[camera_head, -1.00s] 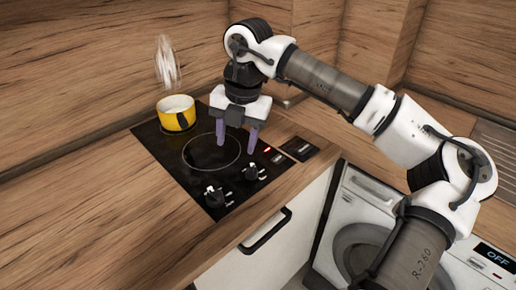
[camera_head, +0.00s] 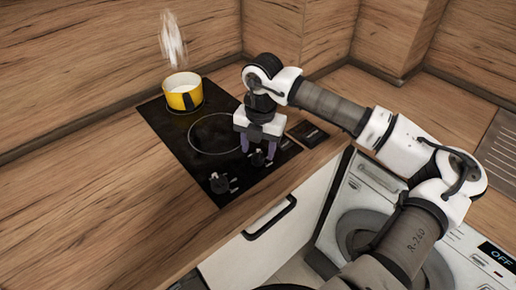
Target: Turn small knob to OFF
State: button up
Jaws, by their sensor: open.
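Two dark control knobs sit on the black cooktop (camera_head: 172,122) near its front edge. The left knob (camera_head: 219,184) stands clear of my arm. The right knob (camera_head: 257,160) is just below and between the fingers of my gripper (camera_head: 258,150). My gripper points down with its two purple fingers apart, one on either side of the right knob as seen from here. I cannot tell whether they touch it. The knobs' settings are too small to read, and their size difference is not clear.
A yellow pot (camera_head: 183,99) with white contents stands on the far burner, with steam above it. A ring-marked burner (camera_head: 212,133) is empty. A washing machine (camera_head: 367,209) showing OFF is at the lower right. The wooden counter at left is clear.

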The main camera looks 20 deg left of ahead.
aim_at(257, 160)
jog(key=shift+f, duration=1.35)
jog(key=c, duration=1)
